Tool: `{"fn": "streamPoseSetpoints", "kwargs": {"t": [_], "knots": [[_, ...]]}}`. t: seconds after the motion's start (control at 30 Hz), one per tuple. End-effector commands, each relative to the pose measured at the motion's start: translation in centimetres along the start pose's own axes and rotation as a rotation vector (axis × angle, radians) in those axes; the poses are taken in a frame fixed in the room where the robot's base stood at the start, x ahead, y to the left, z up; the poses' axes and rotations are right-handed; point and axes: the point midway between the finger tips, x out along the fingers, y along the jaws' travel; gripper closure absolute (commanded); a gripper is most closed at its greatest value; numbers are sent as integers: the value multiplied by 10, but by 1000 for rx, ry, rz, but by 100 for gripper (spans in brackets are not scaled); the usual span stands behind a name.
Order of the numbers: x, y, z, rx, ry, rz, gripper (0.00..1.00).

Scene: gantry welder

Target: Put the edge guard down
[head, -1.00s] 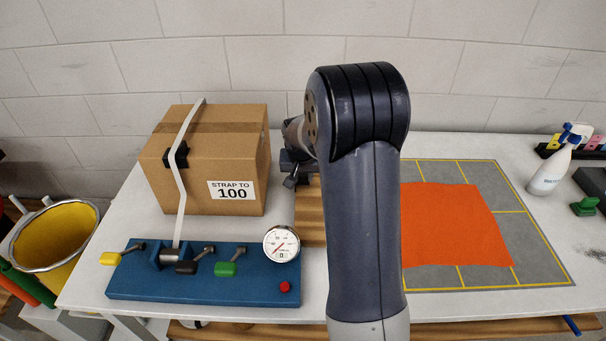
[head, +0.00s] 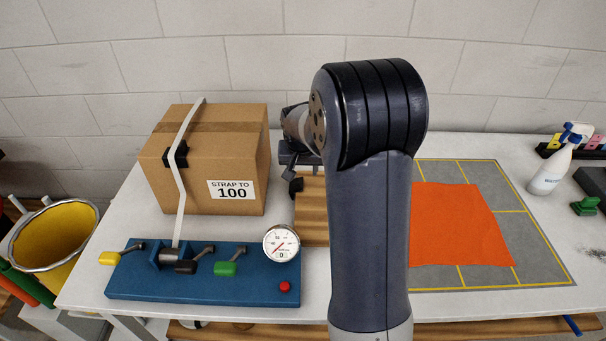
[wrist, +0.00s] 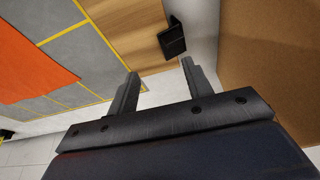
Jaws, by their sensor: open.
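A black, angled edge guard (wrist: 172,40) lies at the edge of the wooden board, beside the white tabletop. In the head view it is a small dark piece (head: 296,186) to the right of the box. My gripper (wrist: 160,70) is open and empty, with the guard beyond its fingertips and apart from them. In the head view my arm hides much of the gripper. Another black guard (head: 177,156) sits under the white strap (head: 181,195) on the cardboard box (head: 225,160).
A blue tensioner base (head: 205,285) with levers and a round gauge (head: 281,243) stands in front of the box. The wooden board (head: 312,215) lies right of the box. An orange cloth (head: 460,225) covers part of a grey, yellow-lined mat (head: 535,250). A spray bottle (head: 553,165) stands far right.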

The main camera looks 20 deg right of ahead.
Motion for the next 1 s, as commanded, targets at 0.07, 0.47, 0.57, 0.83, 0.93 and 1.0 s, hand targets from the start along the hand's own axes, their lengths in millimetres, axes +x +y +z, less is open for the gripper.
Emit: {"fn": "streamPoseSetpoints", "kwargs": {"t": [0.07,0.47,0.57,0.83,0.93,1.0], "knots": [[-18,-1,-1,0,6,-2,52],[-80,0,0,1,2,-1,52],[-84,0,0,1,0,0,52],[-85,0,0,1,0,0,52],[-84,0,0,1,-1,0,52],[-80,0,0,1,-2,0,52]]}}
